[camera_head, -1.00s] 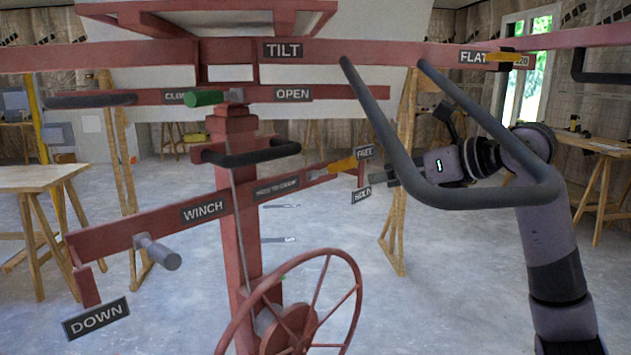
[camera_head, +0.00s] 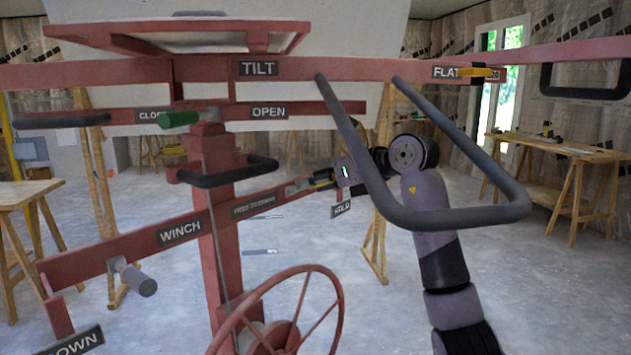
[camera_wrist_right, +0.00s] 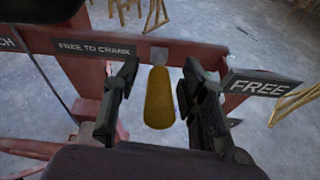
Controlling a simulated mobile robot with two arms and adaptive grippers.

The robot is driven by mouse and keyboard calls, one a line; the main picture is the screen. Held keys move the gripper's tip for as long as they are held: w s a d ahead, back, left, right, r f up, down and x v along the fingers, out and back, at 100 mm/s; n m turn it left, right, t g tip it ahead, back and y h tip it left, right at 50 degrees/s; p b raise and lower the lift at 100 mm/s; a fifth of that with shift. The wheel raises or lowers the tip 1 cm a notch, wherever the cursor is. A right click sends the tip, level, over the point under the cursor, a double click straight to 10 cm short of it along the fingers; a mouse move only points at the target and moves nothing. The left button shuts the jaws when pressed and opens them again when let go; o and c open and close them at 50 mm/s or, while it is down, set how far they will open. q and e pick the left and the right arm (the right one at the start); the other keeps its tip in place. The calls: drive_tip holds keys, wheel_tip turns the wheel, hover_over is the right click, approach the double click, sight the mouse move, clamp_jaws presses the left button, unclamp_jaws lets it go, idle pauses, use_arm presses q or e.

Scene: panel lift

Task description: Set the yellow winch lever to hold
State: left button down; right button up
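The yellow winch lever (camera_wrist_right: 160,98) shows in the right wrist view, between the two fingers of my right gripper (camera_wrist_right: 158,95). The fingers stand apart on either side of it, with a visible gap at the left finger. In the head view my right gripper (camera_head: 322,180) is at the right end of the red winch arm (camera_head: 130,246) and largely hides the lever. The HOLD sign (camera_head: 341,209) hangs just below it, partly blurred. My left gripper is not in view.
A dark grey bent handle (camera_head: 455,217) hangs in front of my right arm. A red handwheel (camera_head: 335,300), a mast (camera_head: 222,230) and a crank handle (camera_head: 140,285) stand to the left. Wooden sawhorse tables (camera_head: 570,150) are at the right; open floor lies between.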

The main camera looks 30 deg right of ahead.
drive_tip(key=shift+w, duration=0.1)
drive_tip(key=shift+c, duration=0.3)
clamp_jaws()
idle(0.6)
